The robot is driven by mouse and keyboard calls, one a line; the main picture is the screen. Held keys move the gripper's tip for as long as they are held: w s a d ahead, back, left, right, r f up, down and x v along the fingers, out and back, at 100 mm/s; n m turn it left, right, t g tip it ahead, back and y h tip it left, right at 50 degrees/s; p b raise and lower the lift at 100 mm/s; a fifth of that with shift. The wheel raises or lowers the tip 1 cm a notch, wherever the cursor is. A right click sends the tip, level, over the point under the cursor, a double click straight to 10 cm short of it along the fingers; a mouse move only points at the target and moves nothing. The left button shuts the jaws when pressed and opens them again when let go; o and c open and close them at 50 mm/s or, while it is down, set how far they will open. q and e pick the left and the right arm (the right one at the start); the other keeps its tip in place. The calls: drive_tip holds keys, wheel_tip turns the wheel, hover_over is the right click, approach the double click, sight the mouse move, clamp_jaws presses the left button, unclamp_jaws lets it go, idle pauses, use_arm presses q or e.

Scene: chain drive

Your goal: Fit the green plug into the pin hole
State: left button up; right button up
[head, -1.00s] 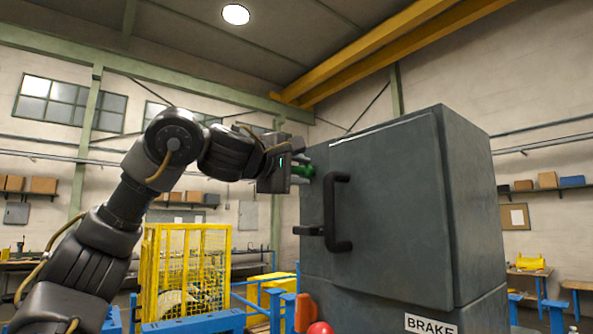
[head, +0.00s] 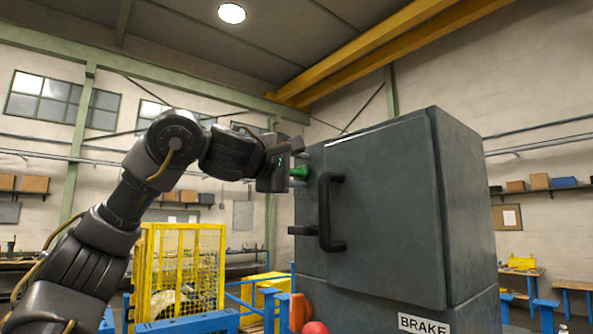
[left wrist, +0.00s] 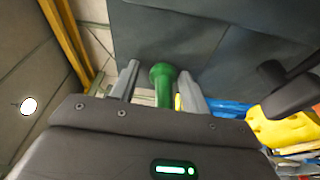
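The green plug (head: 300,173) lies level at the upper left side of the grey brake cabinet (head: 385,215). Its far end meets or nearly meets the cabinet; the pin hole is hidden, so I cannot tell how deep it sits. My left gripper (head: 297,164) is just left of the plug, fingers toward the cabinet. In the left wrist view the plug (left wrist: 163,85) stands between the two spread fingers, with a clear gap to the left finger and a narrower one to the right. The left gripper is open around it. My right gripper is in no view.
A black door handle (head: 330,212) sticks out of the cabinet close to the left gripper's right. A yellow mesh cage (head: 185,265) and blue rails (head: 190,322) stand lower left. A red ball-shaped knob (head: 315,328) is below.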

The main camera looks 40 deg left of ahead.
use_arm(q)
drive_tip(key=shift+o, duration=0.7)
drive_tip(key=shift+w+f, duration=0.1)
drive_tip(key=shift+f, duration=0.05)
drive_tip(key=shift+s+f+b, duration=0.1)
drive_tip(key=shift+s+b, duration=0.2)
drive_tip(key=shift+b, duration=0.05)
drive_tip(key=s+b, duration=0.4)
drive_tip(key=s, duration=0.6)
drive_tip(key=shift+s+a+b, duration=0.15)
drive_tip(key=shift+b, duration=0.25)
